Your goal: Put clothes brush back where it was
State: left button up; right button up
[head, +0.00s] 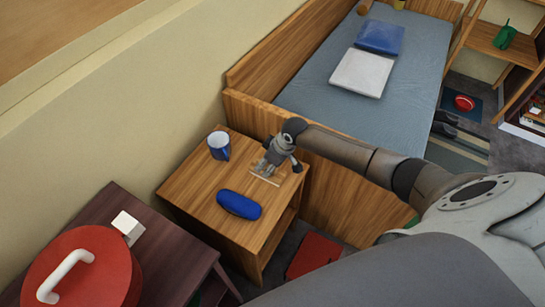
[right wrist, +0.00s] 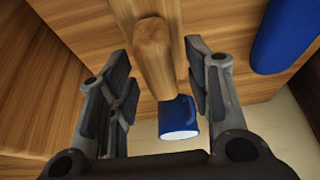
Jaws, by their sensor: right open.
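A wooden, round-ended object that looks like the clothes brush (right wrist: 153,55) shows in the right wrist view, between the two spread fingers of my right gripper (right wrist: 160,75). The gripper is open, with a gap visible beside the wood. In the head view my right gripper (head: 270,165) is low over the right part of the wooden nightstand (head: 190,187); I cannot make out the brush there, and the gripper covers part of that spot. Thin pale edges of a clear item (head: 266,180) show under the fingers. My left gripper is not in view.
On the nightstand, a blue mug (head: 219,147) stands at the back left and a blue case (head: 239,205) lies at the front, both close to the gripper. A bed (head: 340,100) stands behind. A dark table (head: 95,215) with a red lidded pot (head: 95,275) is at left.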

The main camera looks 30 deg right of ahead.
jog(key=v, duration=1.1)
jog(key=shift+s+r+p, duration=0.15)
jog(key=shift+r+p, duration=0.15)
jog(key=shift+r, duration=0.05)
